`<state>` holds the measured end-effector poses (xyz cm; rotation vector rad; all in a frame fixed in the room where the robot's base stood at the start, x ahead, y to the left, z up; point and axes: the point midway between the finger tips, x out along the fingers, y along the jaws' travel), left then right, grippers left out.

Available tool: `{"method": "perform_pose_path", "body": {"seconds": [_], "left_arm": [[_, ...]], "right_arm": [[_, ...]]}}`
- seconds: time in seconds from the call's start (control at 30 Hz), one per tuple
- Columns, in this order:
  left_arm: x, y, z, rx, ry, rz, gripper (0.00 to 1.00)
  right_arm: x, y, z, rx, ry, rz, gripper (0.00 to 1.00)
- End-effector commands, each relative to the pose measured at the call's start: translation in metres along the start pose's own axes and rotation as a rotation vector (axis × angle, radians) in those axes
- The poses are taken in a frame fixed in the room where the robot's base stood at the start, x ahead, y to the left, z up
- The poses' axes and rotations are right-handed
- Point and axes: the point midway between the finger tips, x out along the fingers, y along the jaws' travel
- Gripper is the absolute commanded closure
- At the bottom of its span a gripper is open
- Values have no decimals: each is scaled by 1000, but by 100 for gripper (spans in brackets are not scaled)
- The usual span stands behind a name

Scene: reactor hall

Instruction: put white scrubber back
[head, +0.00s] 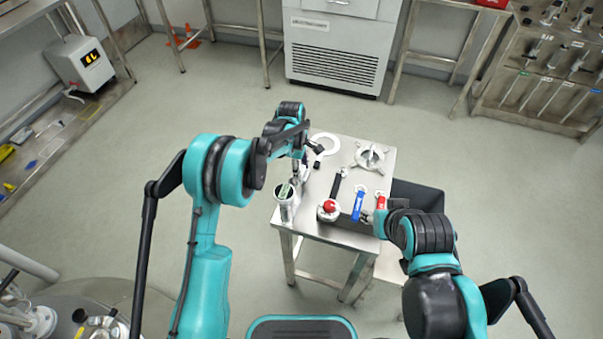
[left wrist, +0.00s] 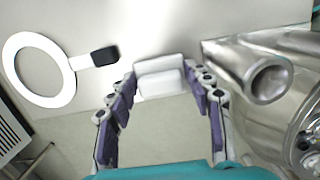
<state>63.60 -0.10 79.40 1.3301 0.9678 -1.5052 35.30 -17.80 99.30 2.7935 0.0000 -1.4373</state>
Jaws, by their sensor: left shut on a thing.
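The white scrubber (left wrist: 160,82) is a pale block between the purple-padded fingers of my left gripper (left wrist: 160,105) in the left wrist view. The gripper is shut on it. In the head view my left gripper (head: 298,174) is over the left part of the small steel table (head: 318,183), close to an upright metal cup (head: 287,211) with something green in it. The scrubber cannot be made out clearly there. My right gripper (head: 369,217) is low at the table's right front, near the blue and red handles; its fingers are too small to judge.
A white ring with a black grip (head: 313,152) and a pale spoked fixture (head: 371,157) are at the table's back. A red knob (head: 329,206), a blue handle (head: 359,204) and a red handle (head: 381,201) are at the front. A dark bin (head: 420,193) stands right.

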Motion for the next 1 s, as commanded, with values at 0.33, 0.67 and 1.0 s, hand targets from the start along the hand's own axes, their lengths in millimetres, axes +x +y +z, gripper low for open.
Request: {"method": "perform_pose_path", "body": {"seconds": [0.33,0.67,1.0], "left_arm": [[6,0,-1,0,0,0,72],[8,0,-1,0,0,0,28],[-14,0,0,0,0,0,28]], "right_arm": [[2,0,2,0,0,0,60],[3,0,2,0,0,0,60],[-5,0,-4,0,0,0,60]]}}
